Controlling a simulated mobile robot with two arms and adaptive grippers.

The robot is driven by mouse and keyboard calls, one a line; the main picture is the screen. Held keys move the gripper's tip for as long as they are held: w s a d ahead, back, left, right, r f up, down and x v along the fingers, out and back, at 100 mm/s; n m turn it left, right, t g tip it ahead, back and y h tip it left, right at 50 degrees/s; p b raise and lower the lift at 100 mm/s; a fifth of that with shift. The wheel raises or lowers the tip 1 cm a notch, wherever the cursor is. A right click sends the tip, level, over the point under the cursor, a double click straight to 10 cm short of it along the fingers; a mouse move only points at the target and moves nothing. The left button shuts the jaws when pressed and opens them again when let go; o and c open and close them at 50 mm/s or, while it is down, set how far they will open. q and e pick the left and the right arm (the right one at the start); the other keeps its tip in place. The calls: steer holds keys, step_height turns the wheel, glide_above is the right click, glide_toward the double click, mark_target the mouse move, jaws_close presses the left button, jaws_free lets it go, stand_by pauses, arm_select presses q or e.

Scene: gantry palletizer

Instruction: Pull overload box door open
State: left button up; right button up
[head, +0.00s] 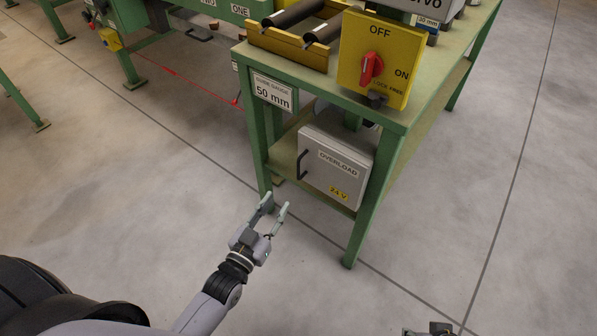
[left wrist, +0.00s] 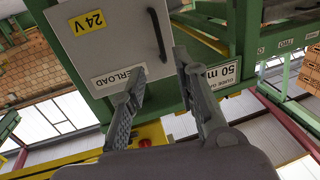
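The overload box (head: 335,165) is a light grey box on the lower shelf of a green table, labelled OVERLOAD and 24 V. Its door looks closed. A dark upright handle (head: 301,164) is on the door's left side. In the left wrist view the door (left wrist: 95,45) shows upside down, with the handle (left wrist: 157,33) beyond the fingertips. My left gripper (head: 275,206) is open and empty, in front of and below the box, apart from the handle. It also shows in the left wrist view (left wrist: 160,75). My right gripper (head: 430,330) is barely in view at the bottom edge, its fingers not clear.
The green table's front leg (head: 362,220) stands right of the box and another leg (head: 257,150) stands left. A yellow switch panel (head: 378,60) with a red knob overhangs the box. A 50 mm sign (head: 272,92) hangs at the left. The floor in front is clear.

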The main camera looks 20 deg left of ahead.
mark_target(298, 171)
arm_select(q)
steer(key=w, duration=0.2)
steer(key=w+b, duration=0.1)
steer(key=w, duration=0.2)
steer(key=w+d, duration=0.1)
steer(key=w, duration=0.2)
steer(key=shift+d+f, duration=0.1)
steer(key=w, duration=0.2)
steer(key=w+b, duration=0.1)
steer(key=w, duration=0.1)
steer(key=shift+d, duration=0.3)
steer(key=shift+w+d, duration=0.15)
steer(key=shift+w, duration=0.55)
arm_select(e)
steer(key=shift+v, duration=2.25)
arm_select(q)
steer(key=shift+c, duration=0.2)
arm_select(e)
steer(key=shift+s+d, duration=0.1)
arm_select(q)
jaws_close()
